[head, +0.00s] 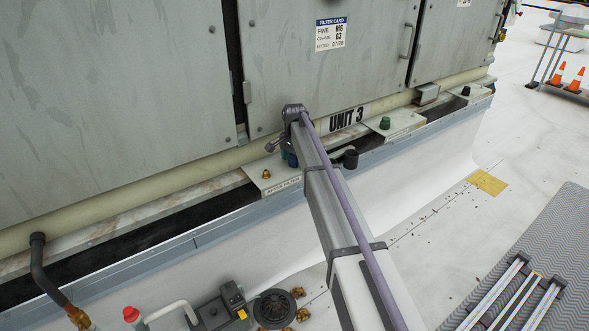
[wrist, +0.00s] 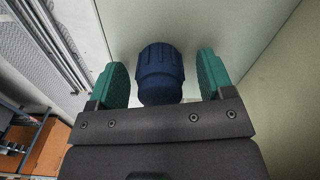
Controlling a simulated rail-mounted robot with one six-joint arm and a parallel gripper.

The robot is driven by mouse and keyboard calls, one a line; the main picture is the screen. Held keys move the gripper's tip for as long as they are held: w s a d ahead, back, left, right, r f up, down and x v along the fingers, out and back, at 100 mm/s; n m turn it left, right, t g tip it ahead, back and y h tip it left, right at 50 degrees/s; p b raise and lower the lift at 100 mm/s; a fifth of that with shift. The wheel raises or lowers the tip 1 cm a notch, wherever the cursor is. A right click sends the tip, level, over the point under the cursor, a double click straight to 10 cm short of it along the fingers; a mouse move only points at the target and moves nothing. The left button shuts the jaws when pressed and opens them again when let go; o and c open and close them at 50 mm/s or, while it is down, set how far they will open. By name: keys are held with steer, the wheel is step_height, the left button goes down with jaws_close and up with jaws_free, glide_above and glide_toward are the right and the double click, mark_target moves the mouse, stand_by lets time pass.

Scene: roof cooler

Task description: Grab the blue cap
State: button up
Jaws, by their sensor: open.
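The blue cap (wrist: 160,72) is ribbed and dark blue, and stands out from a pale plate in the wrist view. My gripper (wrist: 162,66) is open, with one teal finger on each side of the cap. A gap shows between the cap and each finger, so the jaws are not closed on it. In the head view a bit of blue, likely the cap (head: 291,159), shows beside my arm at the foot of the cabinet. My arm hides most of that spot there.
The grey cabinet (head: 130,80) marked Unit 3 rises right behind. A brass fitting (head: 266,174) sits on the ledge to the left, and a green cap (head: 385,123) to the right. A dark pipe (head: 40,262) is at lower left.

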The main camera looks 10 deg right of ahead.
steer(key=shift+r, duration=0.1)
steer(key=c, duration=1)
steer(key=shift+r+p, duration=0.1)
steer(key=shift+p, duration=0.25)
steer(key=shift+s+r+p, duration=0.15)
steer(key=shift+r+p, duration=0.15)
step_height(320, 180, up, 7)
steer(key=p, duration=0.6)
steer(key=shift+f+p, duration=0.1)
steer(key=shift+p, duration=0.3)
steer(key=s+d, duration=0.2)
steer(key=s, duration=0.4)
steer(key=s+d, duration=0.3)
steer(key=s, duration=0.3)
steer(key=s+d, duration=0.3)
steer(key=s, duration=0.3)
steer(key=shift+d+f+b, duration=0.1)
steer(key=shift+f+b, duration=0.2)
steer(key=shift+b, duration=0.05)
